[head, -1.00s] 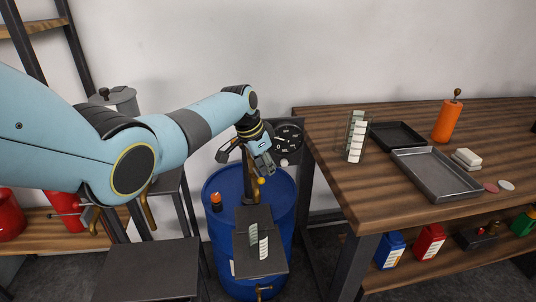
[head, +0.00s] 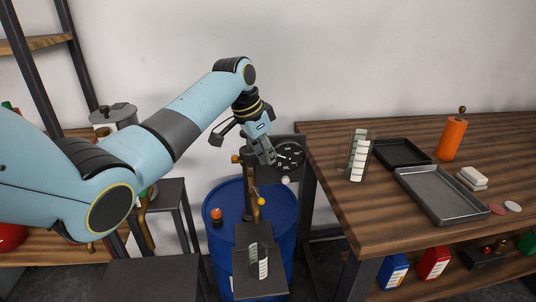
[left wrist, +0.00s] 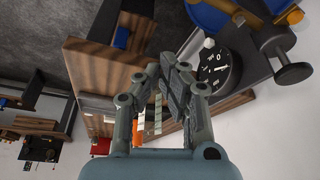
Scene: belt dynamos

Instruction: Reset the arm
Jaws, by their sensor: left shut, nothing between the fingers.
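My left arm comes in from the left in the head view. Its gripper (head: 264,152) is in the air above the blue drum (head: 285,215), in front of the left edge of the black dial gauge (head: 291,156). In the left wrist view the gripper (left wrist: 167,75) shows its fingers close together, shut and empty. The dial (left wrist: 216,68) appears to the right of the fingers there. My right gripper is in neither view.
A grey-lidded canister (head: 114,117) stands behind my arm. Blank wall lies above the table.

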